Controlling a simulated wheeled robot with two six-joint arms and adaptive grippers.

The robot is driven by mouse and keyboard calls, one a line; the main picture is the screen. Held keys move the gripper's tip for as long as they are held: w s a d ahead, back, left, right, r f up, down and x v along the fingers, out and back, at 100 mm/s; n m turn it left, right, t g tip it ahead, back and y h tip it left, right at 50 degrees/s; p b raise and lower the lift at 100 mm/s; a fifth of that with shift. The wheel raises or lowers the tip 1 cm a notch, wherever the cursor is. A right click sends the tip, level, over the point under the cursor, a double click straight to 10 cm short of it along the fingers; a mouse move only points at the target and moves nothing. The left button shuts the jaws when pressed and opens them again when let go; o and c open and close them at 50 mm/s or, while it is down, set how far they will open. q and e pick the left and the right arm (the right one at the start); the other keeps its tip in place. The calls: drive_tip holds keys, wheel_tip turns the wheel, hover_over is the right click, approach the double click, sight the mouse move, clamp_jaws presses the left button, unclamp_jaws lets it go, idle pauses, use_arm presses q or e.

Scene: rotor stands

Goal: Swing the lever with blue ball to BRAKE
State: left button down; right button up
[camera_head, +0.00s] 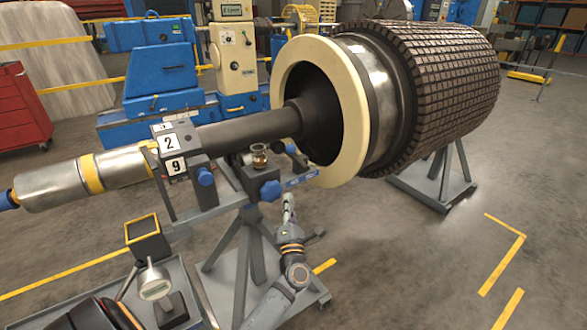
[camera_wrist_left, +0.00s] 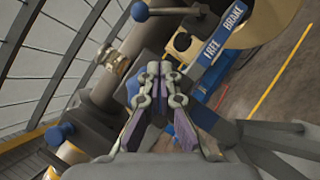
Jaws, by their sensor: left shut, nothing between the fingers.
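The lever's blue ball (camera_wrist_left: 140,12) shows at the top of the left wrist view, on a dark rod running right. A blue plate (camera_wrist_left: 222,38) reads FREE and BRAKE; the ball is to its left, nearer the FREE end in the picture. In the head view the small blue plate (camera_head: 302,180) is on the near stand, and a blue ball (camera_head: 290,148) shows beyond it. My left gripper (camera_head: 289,203) is shut and empty, below the plate; its fingers also show in the wrist view (camera_wrist_left: 160,72), apart from the ball. My right gripper is not in view.
Other blue knobs (camera_head: 270,190) and (camera_head: 205,177) stick out from the stand. A cart with a gauge (camera_head: 155,285) is at lower left. Floor at right is clear.

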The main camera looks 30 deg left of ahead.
sight(298, 158)
use_arm(q)
drive_tip(key=w+d+r+p+x, duration=0.1)
drive_tip(key=d+x, duration=0.1)
drive_tip(key=x, duration=1)
drive_tip(key=shift+w+r+p, duration=0.2)
drive_tip(key=shift+w+p, duration=0.2)
drive_tip(key=shift+w, duration=0.05)
drive_tip(key=shift+a, duration=0.15)
